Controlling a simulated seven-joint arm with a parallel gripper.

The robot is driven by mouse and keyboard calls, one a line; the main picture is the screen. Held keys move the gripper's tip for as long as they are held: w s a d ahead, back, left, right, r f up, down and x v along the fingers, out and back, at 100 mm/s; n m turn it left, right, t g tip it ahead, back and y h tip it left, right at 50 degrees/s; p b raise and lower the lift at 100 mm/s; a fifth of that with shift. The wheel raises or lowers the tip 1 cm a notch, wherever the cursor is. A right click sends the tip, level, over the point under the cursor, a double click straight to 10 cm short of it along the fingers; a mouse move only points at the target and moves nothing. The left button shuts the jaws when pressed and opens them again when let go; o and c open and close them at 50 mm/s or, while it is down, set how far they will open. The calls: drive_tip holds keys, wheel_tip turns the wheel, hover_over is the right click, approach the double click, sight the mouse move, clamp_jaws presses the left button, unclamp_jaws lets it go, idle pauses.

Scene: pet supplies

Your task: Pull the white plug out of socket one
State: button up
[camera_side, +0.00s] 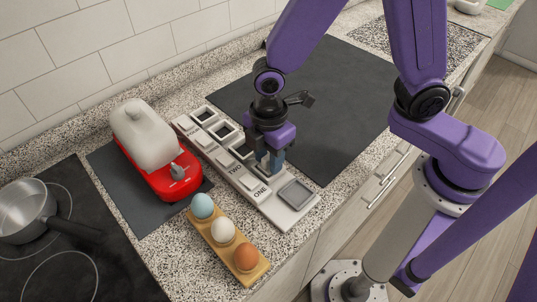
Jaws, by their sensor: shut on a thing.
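The pale socket strip (286,220) lies diagonally on the counter, with black labels and white switches along its left side. My gripper (268,167) points down over the socket beside the label ONE, low against the strip. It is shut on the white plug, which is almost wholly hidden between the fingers. I cannot tell whether the plug is still seated in the socket. Other dark, pale-rimmed sockets show further up the strip.
A red appliance with a white top (145,140) stands left of the strip. A wooden holder (233,255) with blue, white and brown eggs is near the strip's front end. A pot (25,210) sits at far left. The dark mat (335,90) is clear behind.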

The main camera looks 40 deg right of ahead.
drive_tip(key=shift+r, duration=2.25)
